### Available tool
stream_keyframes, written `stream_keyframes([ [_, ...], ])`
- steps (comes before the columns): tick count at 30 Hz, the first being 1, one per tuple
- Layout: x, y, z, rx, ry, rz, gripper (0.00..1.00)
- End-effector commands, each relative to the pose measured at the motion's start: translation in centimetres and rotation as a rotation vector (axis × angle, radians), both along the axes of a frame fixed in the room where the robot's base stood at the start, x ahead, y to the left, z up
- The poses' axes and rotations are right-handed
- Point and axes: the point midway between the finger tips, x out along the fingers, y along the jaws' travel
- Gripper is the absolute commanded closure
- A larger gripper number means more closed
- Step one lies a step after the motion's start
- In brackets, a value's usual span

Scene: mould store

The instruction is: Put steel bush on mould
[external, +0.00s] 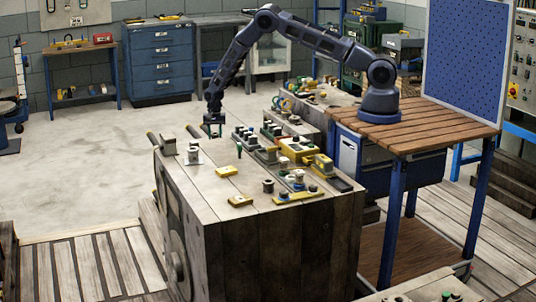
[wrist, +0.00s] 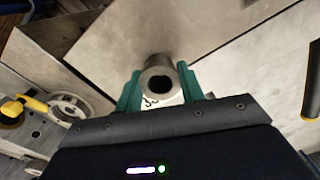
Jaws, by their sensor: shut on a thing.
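My gripper (external: 213,130) hangs at the far left edge of the plank-topped bench. In the wrist view my gripper (wrist: 160,92) has its two green fingers closed on a steel bush (wrist: 158,75), a short grey cylinder with a dark round bore. The bush is held between the fingertips, over a pale flat surface. A pale patch with dark marks shows just below it, partly hidden. In the external view the held bush is too small to make out. I cannot tell for certain which thing is the mould; a grey block (external: 168,144) stands on the bench's left corner.
A round wheel (wrist: 75,110) shows at left in the wrist view. Bare planks lie at front left.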

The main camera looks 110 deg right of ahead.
Motion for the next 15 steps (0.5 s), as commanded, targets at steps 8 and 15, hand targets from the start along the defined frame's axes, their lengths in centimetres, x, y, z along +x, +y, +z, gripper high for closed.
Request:
stream_keyframes([
  [8, 0.02, -0.04, -0.53, 0.000, -0.001, 0.000, 0.90],
  [15, 0.00, -0.01, -0.84, 0.000, 0.000, 0.000, 0.50],
])
